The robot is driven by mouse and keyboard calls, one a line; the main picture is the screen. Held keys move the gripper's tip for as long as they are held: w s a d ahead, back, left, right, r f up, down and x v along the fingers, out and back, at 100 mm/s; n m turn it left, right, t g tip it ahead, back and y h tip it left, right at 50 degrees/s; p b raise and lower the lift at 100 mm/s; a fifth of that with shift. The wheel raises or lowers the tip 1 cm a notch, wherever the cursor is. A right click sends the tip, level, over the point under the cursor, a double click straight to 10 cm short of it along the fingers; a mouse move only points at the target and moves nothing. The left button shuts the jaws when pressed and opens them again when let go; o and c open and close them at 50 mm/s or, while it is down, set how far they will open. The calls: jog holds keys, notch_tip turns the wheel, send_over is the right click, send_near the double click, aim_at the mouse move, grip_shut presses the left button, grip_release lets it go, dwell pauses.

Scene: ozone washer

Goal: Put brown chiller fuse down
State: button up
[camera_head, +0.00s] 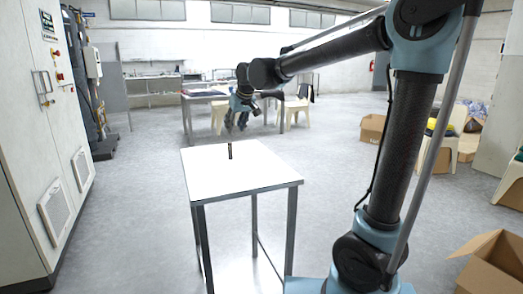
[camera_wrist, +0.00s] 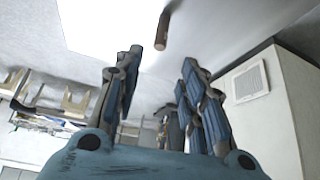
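The brown chiller fuse (camera_head: 230,151) is a small dark cylinder standing upright on the white table (camera_head: 215,176), towards its far side. In the wrist view the fuse (camera_wrist: 163,30) is brown, at the top centre, against the white tabletop (camera_wrist: 105,22). My gripper (camera_head: 236,125) is above and slightly beyond the fuse in the head view. In the wrist view my gripper (camera_wrist: 159,65) has its fingers spread, with nothing between them. The fuse lies beyond the fingertips, apart from them.
A tall cabinet (camera_head: 28,120) stands at the left. A second table (camera_head: 205,98) and chairs are further back. Cardboard boxes (camera_head: 494,262) lie on the floor at the right. The rest of the white tabletop is bare.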

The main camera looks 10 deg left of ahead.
jog(key=s+d+f+m+g+h, duration=0.15)
jog(key=s+d+f, duration=0.3)
jog(key=d, duration=1.05)
jog(key=s+d+f+m+t+h, duration=0.1)
jog(key=s+d+f+m, duration=0.4)
jog(key=d, duration=0.9)
jog(key=s+d+f+g+h, duration=0.1)
jog(key=s+d+f, duration=0.5)
jog(key=s, duration=0.4)
jog(key=s+d+f+m+g, duration=0.1)
jog(key=s+d+f, duration=0.6)
jog(key=s+f, duration=0.1)
jog(key=shift+s+d+h, duration=0.2)
jog(key=shift+s+h, duration=0.15)
jog(key=shift+s, duration=0.5)
jog(key=shift+w+g, duration=0.1)
jog(key=shift+g, duration=0.15)
